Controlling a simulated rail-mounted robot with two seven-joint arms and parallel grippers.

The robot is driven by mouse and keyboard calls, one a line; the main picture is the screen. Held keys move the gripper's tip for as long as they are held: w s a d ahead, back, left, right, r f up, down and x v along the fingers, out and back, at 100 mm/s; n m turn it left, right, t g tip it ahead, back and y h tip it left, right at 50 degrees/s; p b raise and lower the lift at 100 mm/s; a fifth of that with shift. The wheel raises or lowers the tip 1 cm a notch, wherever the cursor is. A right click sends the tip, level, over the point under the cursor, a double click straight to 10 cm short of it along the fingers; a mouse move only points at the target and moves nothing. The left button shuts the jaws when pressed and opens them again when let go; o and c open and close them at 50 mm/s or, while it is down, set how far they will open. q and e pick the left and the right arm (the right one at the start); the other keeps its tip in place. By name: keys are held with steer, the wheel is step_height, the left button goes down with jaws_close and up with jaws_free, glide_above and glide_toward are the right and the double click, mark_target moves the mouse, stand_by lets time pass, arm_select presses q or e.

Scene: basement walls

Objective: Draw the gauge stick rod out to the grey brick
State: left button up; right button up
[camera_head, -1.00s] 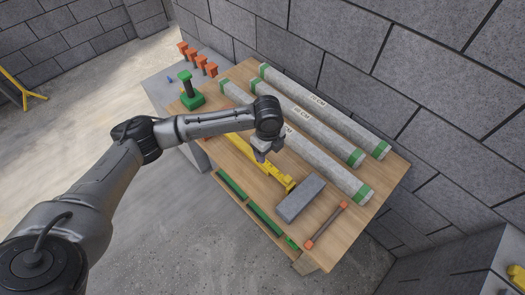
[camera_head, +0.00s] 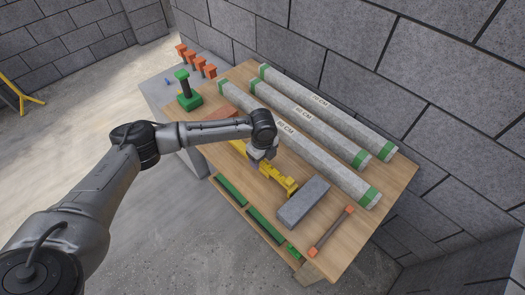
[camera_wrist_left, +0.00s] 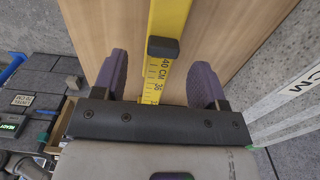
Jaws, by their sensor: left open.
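The yellow gauge stick (camera_head: 278,183) lies on the wooden table, one end near the grey brick (camera_head: 303,202). In the left wrist view the stick (camera_wrist_left: 170,20) carries a black knob or catch (camera_wrist_left: 163,47) and a printed centimetre scale (camera_wrist_left: 155,85). My left gripper (camera_head: 256,163) is over the middle of the stick and hides part of it. In the left wrist view my open left gripper (camera_wrist_left: 160,72) has one purple finger on each side of the stick, with gaps to both. I cannot tell how far the fingers are above the table. My right gripper is not in view.
Several long grey lintels with green ends, one being a lintel (camera_head: 320,165) close behind the stick, lie towards the wall. An orange-ended rod (camera_head: 331,231) lies right of the brick. Green strips (camera_head: 265,225) lie along the front edge. A green stand (camera_head: 187,92) is at far left.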

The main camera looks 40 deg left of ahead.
mark_target(262, 163)
arm_select(q)
step_height(262, 163, down, 3)
steer(key=shift+r, duration=0.2)
steer(key=shift+f+b, duration=0.3)
steer(key=shift+c, duration=0.3)
